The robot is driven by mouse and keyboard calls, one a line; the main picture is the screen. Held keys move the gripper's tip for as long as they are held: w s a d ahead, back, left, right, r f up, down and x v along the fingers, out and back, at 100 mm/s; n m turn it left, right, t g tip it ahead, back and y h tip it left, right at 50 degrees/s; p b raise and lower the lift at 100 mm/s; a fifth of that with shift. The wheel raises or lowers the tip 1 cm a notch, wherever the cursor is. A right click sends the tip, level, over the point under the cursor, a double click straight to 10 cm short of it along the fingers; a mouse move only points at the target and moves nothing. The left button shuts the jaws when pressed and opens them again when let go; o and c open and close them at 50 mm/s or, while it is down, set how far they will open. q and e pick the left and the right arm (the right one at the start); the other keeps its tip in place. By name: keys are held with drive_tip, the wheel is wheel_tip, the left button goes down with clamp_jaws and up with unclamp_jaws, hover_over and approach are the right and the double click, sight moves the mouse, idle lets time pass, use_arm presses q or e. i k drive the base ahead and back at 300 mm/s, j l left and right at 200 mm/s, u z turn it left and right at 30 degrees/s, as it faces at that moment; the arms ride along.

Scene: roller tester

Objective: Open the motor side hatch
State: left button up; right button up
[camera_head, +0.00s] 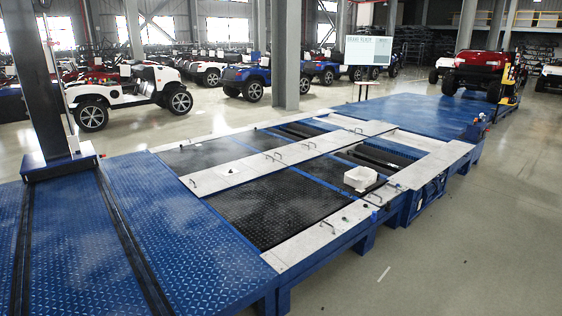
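The roller tester is a long blue platform with dark checkered plates (275,207) set in its middle. A silver cover strip (228,174) with several small dark handles runs across the platform between the plates. Another silver strip (318,238) with handles lies along the near right edge. Dark rollers (378,157) show in openings toward the far right part. I cannot tell which panel is the motor side hatch. The near dark plate looks flat and closed. Neither of my grippers is in view.
Grey floor (450,245) at right is clear. Cars and a screen (368,50) stand behind.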

sight(290, 252)
drive_tip(key=i+l, duration=0.2)
drive_tip(key=l, duration=0.15)
drive_tip(key=i+l+u, duration=0.1)
drive_tip(key=l, duration=0.25)
drive_tip(key=i+l, duration=0.3)
drive_tip(key=i+l+u, duration=0.1)
drive_tip(key=l, duration=0.3)
drive_tip(key=i+l, duration=0.45)
drive_tip(key=l, duration=0.3)
drive_tip(key=i+u, duration=0.05)
